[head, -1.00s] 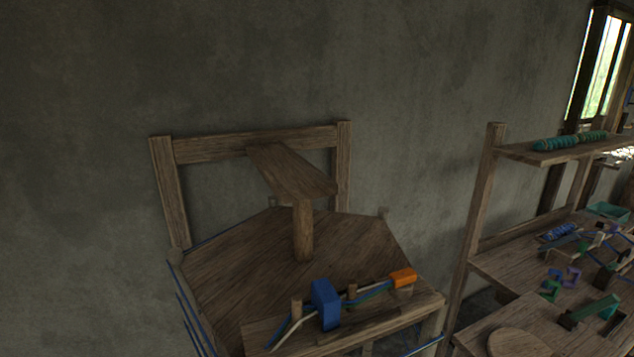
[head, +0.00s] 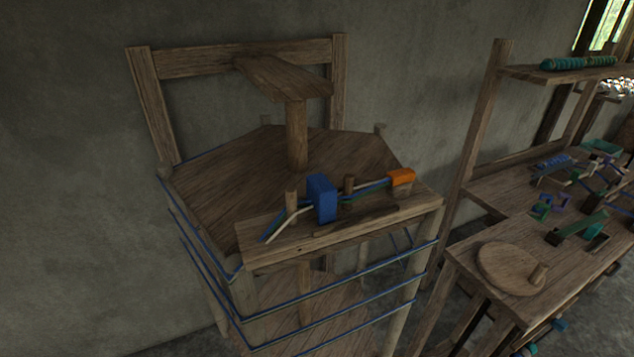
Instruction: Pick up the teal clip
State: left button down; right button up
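No piece is clearly identifiable as the teal clip in the head view. A teal-green bar-shaped piece (head: 581,224) lies slanted on the workbench at the right, with dark parts by its ends. Small green and purple square-looking pieces (head: 546,205) lie to its left. On the wooden frame's front ledge are a blue block (head: 321,198) and an orange block (head: 401,177), with cords running between them. Neither of my grippers is in view.
The wooden frame (head: 340,234) with blue cords along its sides stands in the middle. The workbench (head: 462,262) at right holds a round wooden disc (head: 510,270) with a peg. Above it, a shelf (head: 530,76) carries a teal ribbed roll (head: 578,63). A wall is behind.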

aim_at(592, 232)
jog(key=k+z, duration=0.2)
jog(key=z, duration=1.65)
jog(key=i+l+u, duration=0.15)
jog(key=i+l, duration=0.15)
jog(key=i+l+u, duration=0.2)
jog(key=i+l, duration=0.15)
jog(key=i+l+u, duration=0.15)
jog(key=i+l, duration=0.3)
jog(key=i+l+u, duration=0.2)
jog(key=i+l, duration=0.15)
jog(key=i+l+u, duration=0.15)
jog(key=l, duration=0.45)
jog(key=i+l+u, duration=0.2)
jog(key=i+l, duration=0.2)
jog(key=l, duration=0.15)
jog(key=i+l+u, duration=0.15)
jog(key=l, duration=0.4)
jog(key=i+l+u, duration=0.2)
jog(key=l, duration=0.4)
jog(key=i, duration=0.05)
